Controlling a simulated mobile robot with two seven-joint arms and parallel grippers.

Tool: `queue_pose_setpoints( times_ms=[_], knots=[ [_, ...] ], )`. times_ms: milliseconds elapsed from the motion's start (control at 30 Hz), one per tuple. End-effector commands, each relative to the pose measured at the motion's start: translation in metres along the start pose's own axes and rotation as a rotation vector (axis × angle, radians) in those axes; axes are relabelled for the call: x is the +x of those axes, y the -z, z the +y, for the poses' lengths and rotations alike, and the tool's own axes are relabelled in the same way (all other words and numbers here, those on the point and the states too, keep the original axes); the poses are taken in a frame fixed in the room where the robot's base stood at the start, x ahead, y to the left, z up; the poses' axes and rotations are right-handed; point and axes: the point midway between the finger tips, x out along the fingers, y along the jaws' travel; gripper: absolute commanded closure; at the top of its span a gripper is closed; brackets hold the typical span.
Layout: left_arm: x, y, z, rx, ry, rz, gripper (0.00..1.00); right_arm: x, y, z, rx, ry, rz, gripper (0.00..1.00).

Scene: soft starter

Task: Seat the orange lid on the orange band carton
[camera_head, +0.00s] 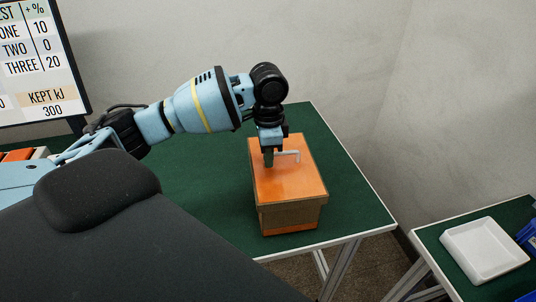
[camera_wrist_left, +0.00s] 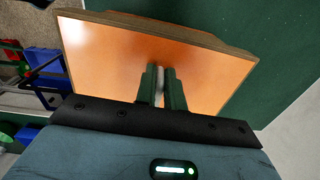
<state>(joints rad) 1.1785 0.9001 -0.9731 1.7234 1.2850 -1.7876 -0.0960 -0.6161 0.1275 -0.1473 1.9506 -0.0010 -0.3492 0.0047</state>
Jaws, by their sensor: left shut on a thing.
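The orange lid (camera_head: 295,184) has a flat, glossy orange top with a pale bar handle (camera_head: 288,155). It lies level over the mouth of the brown carton (camera_head: 290,216), which has an orange band (camera_head: 290,229) low on its side. I cannot tell whether a thin gap is left between lid and carton. My left gripper (camera_head: 269,160) points down at the lid and is shut on its handle. In the left wrist view the fingers (camera_wrist_left: 161,90) clasp the handle above the orange lid face (camera_wrist_left: 105,60). My right gripper is not in view.
The carton stands near the front edge of a green-topped table (camera_head: 335,190). A second green table at the right holds a white tray (camera_head: 484,249) and blue bins (camera_head: 529,236). A sign board (camera_head: 38,60) stands at the left. The table right of the carton is clear.

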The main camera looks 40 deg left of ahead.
Motion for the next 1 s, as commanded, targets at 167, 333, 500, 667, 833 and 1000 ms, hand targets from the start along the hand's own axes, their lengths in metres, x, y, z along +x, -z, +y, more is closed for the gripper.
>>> queue_pose_setpoints(
  times_ms=[167, 333, 500, 667, 833, 1000],
  knots=[
    [0.002, 0.000, 0.001, 0.001, -0.003, -0.003, 1.00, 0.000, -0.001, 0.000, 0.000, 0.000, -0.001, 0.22],
    [0.003, 0.000, 0.001, 0.001, -0.004, -0.003, 0.86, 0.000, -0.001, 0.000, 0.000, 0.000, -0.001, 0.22],
    [0.002, 0.000, 0.001, 0.001, -0.003, -0.003, 0.64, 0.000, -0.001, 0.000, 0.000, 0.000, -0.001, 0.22],
    [0.002, 0.000, 0.000, 0.000, -0.002, -0.002, 0.64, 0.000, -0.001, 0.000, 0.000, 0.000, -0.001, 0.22],
    [-0.002, 0.000, 0.000, 0.000, -0.001, -0.002, 0.64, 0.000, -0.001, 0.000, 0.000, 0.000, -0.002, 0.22],
    [-0.023, 0.001, 0.000, 0.000, -0.001, 0.001, 0.64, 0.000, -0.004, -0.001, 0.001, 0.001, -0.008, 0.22]
  ],
)
